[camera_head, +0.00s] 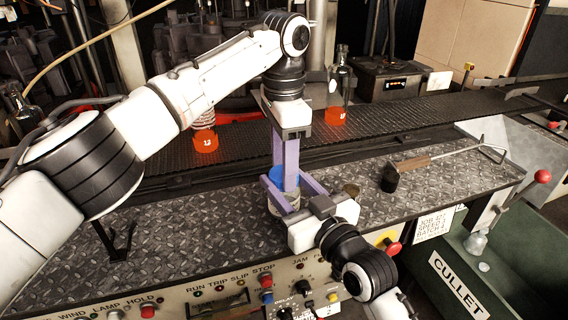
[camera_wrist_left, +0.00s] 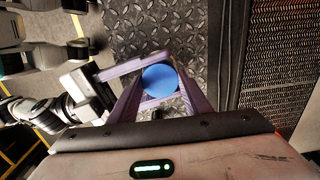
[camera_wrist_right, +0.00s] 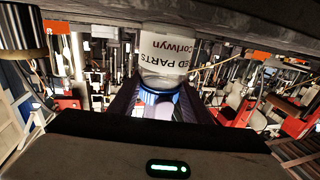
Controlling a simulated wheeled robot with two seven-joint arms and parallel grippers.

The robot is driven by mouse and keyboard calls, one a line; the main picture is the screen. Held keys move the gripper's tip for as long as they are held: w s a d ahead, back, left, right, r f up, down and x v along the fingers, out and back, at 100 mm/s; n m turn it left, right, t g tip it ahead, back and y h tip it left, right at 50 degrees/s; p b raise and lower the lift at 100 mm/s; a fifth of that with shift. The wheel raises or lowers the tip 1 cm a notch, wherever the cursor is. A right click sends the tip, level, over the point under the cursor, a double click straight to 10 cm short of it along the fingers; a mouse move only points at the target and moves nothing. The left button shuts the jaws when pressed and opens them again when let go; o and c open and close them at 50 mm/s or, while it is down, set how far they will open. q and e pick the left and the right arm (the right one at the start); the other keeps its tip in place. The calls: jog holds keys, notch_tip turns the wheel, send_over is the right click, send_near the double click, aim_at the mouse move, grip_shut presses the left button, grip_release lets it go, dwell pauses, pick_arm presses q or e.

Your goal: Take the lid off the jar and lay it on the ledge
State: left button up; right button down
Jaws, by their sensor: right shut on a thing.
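The jar (camera_wrist_right: 165,50) is pale with a printed label and stands on the diamond-plate ledge (camera_head: 200,235). Its round blue lid (camera_wrist_left: 160,80) is on top and also shows in the head view (camera_head: 276,173). My right gripper (camera_head: 284,190) reaches in from the front right and is shut on the jar, a purple finger on each side. My left gripper (camera_head: 284,178) points down from above. Its fingers straddle the lid, open, one on each side. Contact with the lid cannot be made out. The left fingers hide part of the jar in the head view.
A wood-handled tool (camera_head: 415,162) and a dark cup-shaped piece (camera_head: 389,180) lie to the right on the plate. A black stand (camera_head: 122,242) is at the left. Behind runs a dark conveyor (camera_head: 400,112) with glowing orange glassware (camera_head: 205,141). Plate left of the jar is clear.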

pick_arm(q)
jog(key=c, duration=0.4)
jog(key=n, duration=0.6)
jog(key=shift+n, duration=0.4)
jog(key=o, duration=1.2)
jog(key=shift+c, duration=0.2)
